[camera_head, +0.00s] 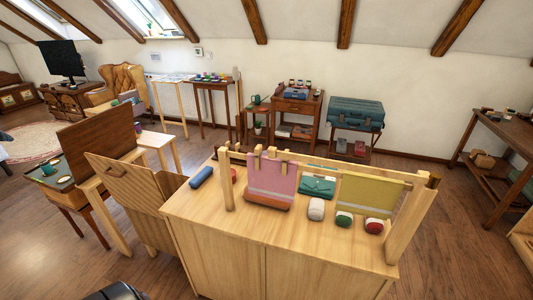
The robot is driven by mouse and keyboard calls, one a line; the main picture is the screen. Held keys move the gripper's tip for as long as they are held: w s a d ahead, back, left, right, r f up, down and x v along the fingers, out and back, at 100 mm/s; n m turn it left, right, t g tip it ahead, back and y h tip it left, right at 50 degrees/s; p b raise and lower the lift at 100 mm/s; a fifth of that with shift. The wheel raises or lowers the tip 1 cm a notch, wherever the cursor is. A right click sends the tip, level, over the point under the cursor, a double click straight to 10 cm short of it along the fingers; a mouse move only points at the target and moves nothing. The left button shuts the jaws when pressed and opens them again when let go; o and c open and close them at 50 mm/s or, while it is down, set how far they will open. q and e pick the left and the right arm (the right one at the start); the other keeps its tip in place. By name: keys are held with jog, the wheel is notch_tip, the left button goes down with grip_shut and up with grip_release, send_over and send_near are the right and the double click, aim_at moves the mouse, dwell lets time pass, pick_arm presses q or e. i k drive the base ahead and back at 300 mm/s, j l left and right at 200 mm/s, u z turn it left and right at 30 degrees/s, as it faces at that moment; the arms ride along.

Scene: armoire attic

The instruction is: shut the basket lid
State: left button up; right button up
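A light wooden basket (150,232) stands on the floor at the left end of the long wooden cabinet. Its lid appears to be the slatted wooden panel (122,182) with a small dark slot, which stands raised and tilted to the left. The opening shows to the right of the panel, so the basket looks open. The hinge line is hard to make out. Neither of my grippers is in view.
The wooden cabinet (270,248) has a rail frame, hanging pouches and several rolled items on top. A small desk (62,196) with an upright brown panel (98,143) stands close left of the basket. Open floor (50,265) lies at the lower left.

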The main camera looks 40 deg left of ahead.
aim_at(132, 185)
jog(key=u, duration=2.45)
jog(key=i+z, duration=0.1)
jog(key=i, duration=0.25)
jog(key=i+j+z, duration=0.15)
jog(key=i, duration=0.2)
